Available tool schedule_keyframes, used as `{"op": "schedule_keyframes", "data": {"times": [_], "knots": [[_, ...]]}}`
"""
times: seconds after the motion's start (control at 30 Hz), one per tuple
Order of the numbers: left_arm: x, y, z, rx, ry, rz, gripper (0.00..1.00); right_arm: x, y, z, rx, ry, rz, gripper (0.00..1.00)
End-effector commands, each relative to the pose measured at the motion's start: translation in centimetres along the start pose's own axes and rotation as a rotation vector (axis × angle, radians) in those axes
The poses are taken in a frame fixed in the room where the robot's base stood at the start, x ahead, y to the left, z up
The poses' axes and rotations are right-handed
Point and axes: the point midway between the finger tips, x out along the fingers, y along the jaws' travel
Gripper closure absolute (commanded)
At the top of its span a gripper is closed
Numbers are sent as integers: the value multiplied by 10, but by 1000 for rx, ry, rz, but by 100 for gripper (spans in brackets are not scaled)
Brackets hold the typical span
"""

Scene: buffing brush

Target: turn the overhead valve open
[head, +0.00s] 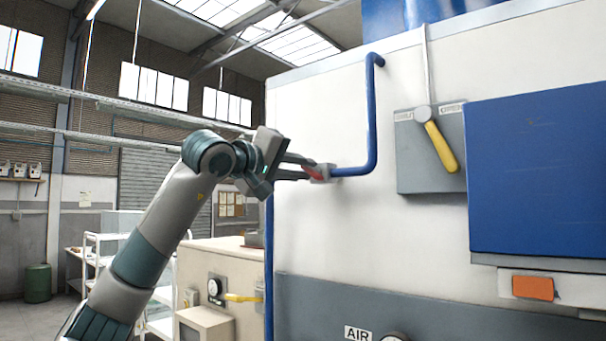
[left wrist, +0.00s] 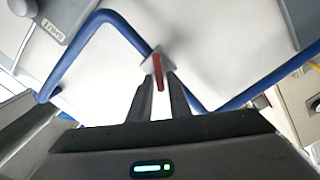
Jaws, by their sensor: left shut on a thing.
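A small grey valve body (head: 322,173) sits on a blue pipe (head: 373,115) high on the white machine wall. Its red handle (head: 313,176) points toward my left gripper (head: 309,169), which reaches it from the left. In the left wrist view the red handle (left wrist: 158,75) stands between the two dark fingertips (left wrist: 160,84), and my left gripper is shut on it. My right gripper is not in view.
A grey panel (head: 405,165) with a yellow lever (head: 441,147) is to the right of the pipe. A large blue box (head: 540,170) juts out beyond it. A cream cabinet (head: 205,262) with a gauge and another yellow handle (head: 243,297) stands below my left arm.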

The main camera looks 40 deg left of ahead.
Motion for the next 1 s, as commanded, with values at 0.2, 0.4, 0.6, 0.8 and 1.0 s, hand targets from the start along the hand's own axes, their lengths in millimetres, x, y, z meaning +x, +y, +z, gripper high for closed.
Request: {"op": "schedule_keyframes", "data": {"times": [0.2, 0.4, 0.6, 0.8, 1.0], "knots": [[0, -4, 1, -205, 1, 1, 100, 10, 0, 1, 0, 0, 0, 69], [0, -7, 2, -380, 0, 0, 100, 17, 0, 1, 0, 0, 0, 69], [0, -8, 2, -512, 1, 1, 100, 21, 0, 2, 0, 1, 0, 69], [0, -9, 2, -585, 1, 0, 100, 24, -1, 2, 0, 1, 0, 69], [0, -9, 2, -608, 1, -1, 100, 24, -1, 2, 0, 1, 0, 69]]}}
